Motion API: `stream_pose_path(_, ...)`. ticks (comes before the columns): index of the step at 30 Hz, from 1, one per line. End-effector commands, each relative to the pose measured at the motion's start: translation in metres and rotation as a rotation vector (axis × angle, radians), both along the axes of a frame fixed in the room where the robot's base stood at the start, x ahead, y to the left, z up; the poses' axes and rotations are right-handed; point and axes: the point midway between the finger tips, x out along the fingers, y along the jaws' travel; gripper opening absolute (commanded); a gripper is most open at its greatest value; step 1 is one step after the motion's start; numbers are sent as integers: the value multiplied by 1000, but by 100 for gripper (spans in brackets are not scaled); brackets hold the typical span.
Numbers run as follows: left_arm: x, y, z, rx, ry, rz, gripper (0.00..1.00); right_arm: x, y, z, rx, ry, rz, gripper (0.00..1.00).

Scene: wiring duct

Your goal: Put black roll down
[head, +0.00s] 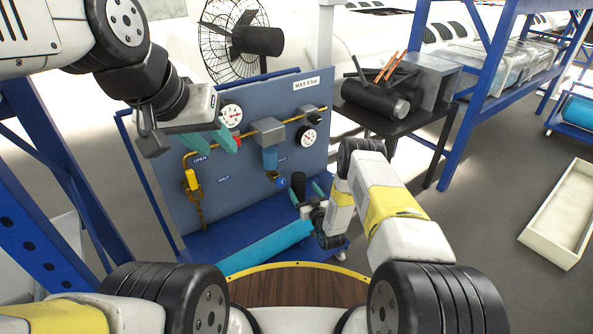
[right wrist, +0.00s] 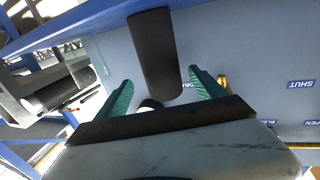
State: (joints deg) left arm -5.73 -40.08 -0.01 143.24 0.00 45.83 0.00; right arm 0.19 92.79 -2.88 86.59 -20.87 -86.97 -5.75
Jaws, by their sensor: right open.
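The black roll (head: 299,187) stands upright by the lower part of the blue-grey gauge panel, above the blue cart base. In the right wrist view the black roll (right wrist: 157,55) lies between and beyond the fingertips, its far end against the blue edge at the top. My right gripper (head: 306,192) is open beside the roll; its teal fingers (right wrist: 160,90) show gaps on both sides. My left gripper (head: 222,138) hangs in front of the panel's upper left, near a gauge. Its finger opening is unclear.
The panel (head: 235,188) carries gauges, brass pipe and valves. A cyan cylinder (head: 268,248) lies low on the cart. A dark table (head: 400,122) with black cylinders stands behind right. A pale open box (head: 562,215) is on the floor at far right.

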Motion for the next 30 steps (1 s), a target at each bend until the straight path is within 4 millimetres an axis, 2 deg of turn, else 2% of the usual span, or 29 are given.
stream_pose_path(8, 0, 0, 0, 0, 0, 0, 36, 24, 12, -2, 3, -6, 3, 80)
stream_pose_path(18, 0, 0, 0, 0, 0, 0, 36, 65, 29, -4, 3, -5, 2, 80)
stream_pose_path(26, 0, 0, 0, 0, 0, 0, 36, 69, 30, -5, 3, -3, 2, 80)
stream_pose_path(27, 0, 0, 0, 0, 0, 0, 36, 69, 30, -5, 3, -3, 2, 78)
stream_pose_path(30, 0, 0, 0, 0, 0, 0, 36, 69, 30, -5, 3, -3, 2, 58)
